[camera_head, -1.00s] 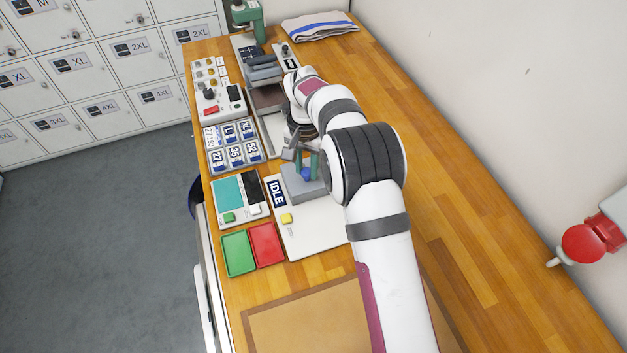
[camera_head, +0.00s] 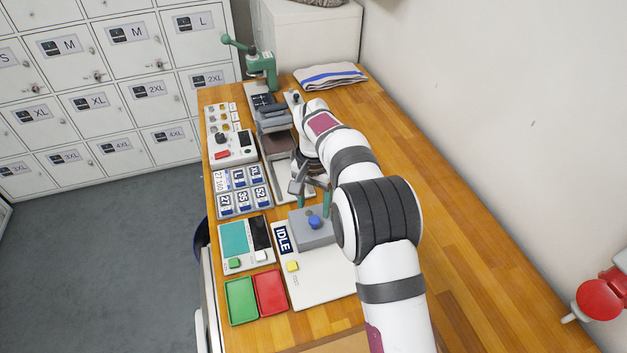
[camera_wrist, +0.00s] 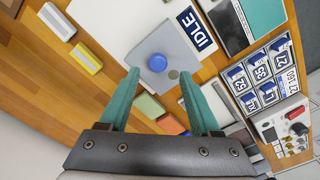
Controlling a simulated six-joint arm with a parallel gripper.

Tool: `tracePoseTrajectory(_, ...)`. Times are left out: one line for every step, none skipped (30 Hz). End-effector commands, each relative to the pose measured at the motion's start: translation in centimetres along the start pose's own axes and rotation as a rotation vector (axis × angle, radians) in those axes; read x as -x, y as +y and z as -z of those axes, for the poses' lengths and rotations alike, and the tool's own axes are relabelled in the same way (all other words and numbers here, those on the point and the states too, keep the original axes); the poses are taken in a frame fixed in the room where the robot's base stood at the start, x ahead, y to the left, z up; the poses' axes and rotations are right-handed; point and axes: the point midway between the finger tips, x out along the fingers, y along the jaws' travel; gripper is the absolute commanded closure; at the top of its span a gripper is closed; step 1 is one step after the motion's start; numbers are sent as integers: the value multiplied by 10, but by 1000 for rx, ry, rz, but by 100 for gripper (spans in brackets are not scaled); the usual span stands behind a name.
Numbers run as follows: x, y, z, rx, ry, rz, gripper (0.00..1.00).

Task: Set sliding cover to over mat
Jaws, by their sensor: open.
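A grey block (camera_head: 270,122) with a dark handle stands on a long narrow base at the far left of the bench and looks like the sliding cover. A dark brown pad (camera_head: 279,146) lies on the same base just in front of it and looks like the mat; the pad appears uncovered. My gripper (camera_head: 314,207) is open and empty, its teal fingers pointing down above a grey plate (camera_head: 298,230) with a blue knob (camera_head: 314,222). In the wrist view my gripper (camera_wrist: 159,76) has its fingertips apart on either side below the knob (camera_wrist: 157,62); contact cannot be told.
The grey plate sits on a white board (camera_head: 322,272) marked IDLE. Number tiles (camera_head: 243,190), a control box (camera_head: 231,138), and green (camera_head: 241,300) and red trays (camera_head: 271,291) line the left edge. A folded towel (camera_head: 330,76) lies at the back.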

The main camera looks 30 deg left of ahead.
Motion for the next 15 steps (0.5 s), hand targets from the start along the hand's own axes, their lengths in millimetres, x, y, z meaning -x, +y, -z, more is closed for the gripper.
tracePoseTrajectory(16, -1, 1, -1, 5, 5, 36)
tracePoseTrajectory(27, -1, 1, 0, 6, 4, 36)
tracePoseTrajectory(40, -1, 1, -1, 6, 5, 36)
tracePoseTrajectory(50, -1, 1, 0, 6, 4, 36)
tracePoseTrajectory(60, -1, 1, -1, 5, 5, 36)
tracePoseTrajectory(72, -1, 1, 0, 6, 5, 36)
tracePoseTrajectory(80, -1, 1, 0, 6, 5, 36)
tracePoseTrajectory(87, -1, 1, 1, 5, 3, 36)
tracePoseTrajectory(96, -1, 0, -1, 4, 4, 36)
tracePoseTrajectory(101, -1, 1, 1, 5, 3, 36)
tracePoseTrajectory(106, -1, 1, 0, 4, 3, 36)
tracePoseTrajectory(111, -1, 1, 1, 4, 2, 36)
tracePoseTrajectory(114, 0, 1, 1, 3, 2, 36)
tracePoseTrajectory(117, 0, 0, 1, 3, 2, 36)
tracePoseTrajectory(119, 0, 0, 0, 2, 2, 36)
